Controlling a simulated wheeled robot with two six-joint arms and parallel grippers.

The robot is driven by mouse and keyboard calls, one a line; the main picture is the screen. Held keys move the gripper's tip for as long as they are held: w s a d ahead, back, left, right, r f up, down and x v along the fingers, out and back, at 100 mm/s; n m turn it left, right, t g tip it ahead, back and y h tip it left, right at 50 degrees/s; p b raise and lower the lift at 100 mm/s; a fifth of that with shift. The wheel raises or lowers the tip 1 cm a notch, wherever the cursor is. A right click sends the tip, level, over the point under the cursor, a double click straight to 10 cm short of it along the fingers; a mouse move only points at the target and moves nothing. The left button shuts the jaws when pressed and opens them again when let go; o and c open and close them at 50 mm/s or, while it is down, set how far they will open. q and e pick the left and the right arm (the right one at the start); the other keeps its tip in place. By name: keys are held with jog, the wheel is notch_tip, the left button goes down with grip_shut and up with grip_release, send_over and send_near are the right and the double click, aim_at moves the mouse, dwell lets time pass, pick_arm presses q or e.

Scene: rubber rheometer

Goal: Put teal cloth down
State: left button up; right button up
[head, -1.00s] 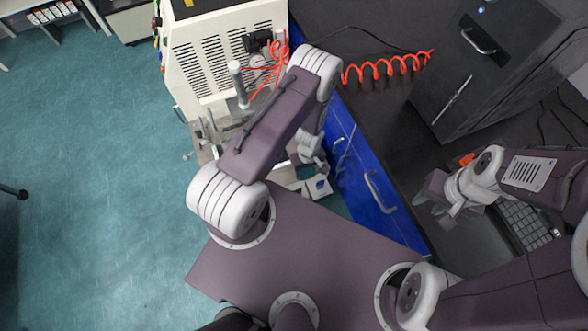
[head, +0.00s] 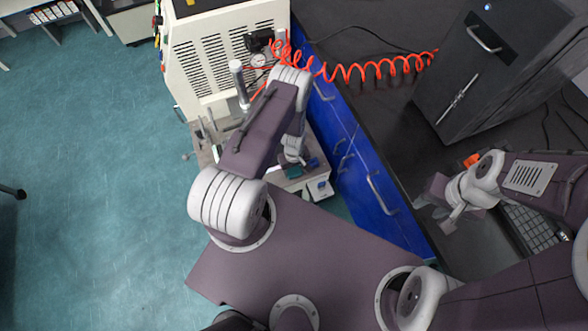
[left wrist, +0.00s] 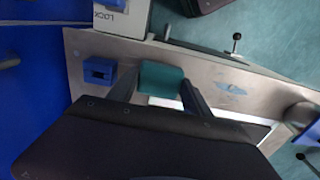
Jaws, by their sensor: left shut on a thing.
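A teal cloth (left wrist: 161,78) sits between the two fingers of my left gripper (left wrist: 158,88) in the left wrist view. The gripper is shut on it, over a grey metal bench surface (left wrist: 245,88). I cannot tell whether the cloth touches that surface. In the head view the cloth (head: 293,172) is a small teal patch just below my left gripper (head: 292,160), mostly hidden by the wrist. My right gripper (head: 436,214) is over the dark counter at the right, with its fingers apart and nothing visible between them.
A small blue block (left wrist: 100,70) lies left of the cloth on the metal surface. A white box (left wrist: 121,17) with lettering stands beyond it. A cream machine (head: 220,60) with a coiled red hose (head: 375,68), blue drawers (head: 372,195) and a dark cabinet (head: 490,60) surround the work area.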

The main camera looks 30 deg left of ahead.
pick_arm(q)
jog(key=o, duration=1.5)
jog(key=shift+f, duration=0.15)
jog(key=shift+c, duration=0.2)
pick_arm(e)
jog(key=shift+f, duration=0.15)
